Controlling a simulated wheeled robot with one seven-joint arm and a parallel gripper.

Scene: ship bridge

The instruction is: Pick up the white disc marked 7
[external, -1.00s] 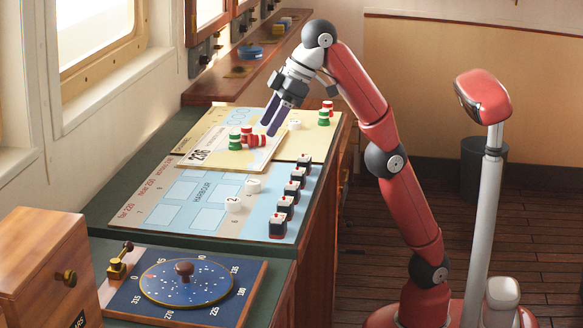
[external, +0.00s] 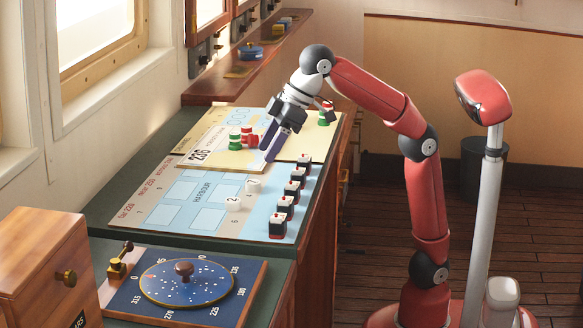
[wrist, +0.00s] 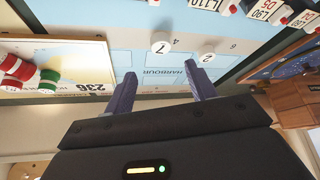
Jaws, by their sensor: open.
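A white disc (external: 253,186) stands on the harbour board, and in the wrist view the same disc (wrist: 161,43) lies just beyond and between my fingertips. Its mark looks like a 7 or a 1; I cannot tell for sure. A second white disc (external: 233,204), whose mark looks like a 2, stands to its front left and also shows in the wrist view (wrist: 207,55). My gripper (external: 269,153) is open and empty, above the far side of the board, apart from both discs; it also shows in the wrist view (wrist: 160,72).
Red and green pieces (external: 241,137) stand on a pale card left of my gripper. Another green piece (external: 326,117) is at the board's back right. A row of dark number blocks (external: 292,188) lines the board's right edge. A blue dial (external: 187,280) is at the front.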

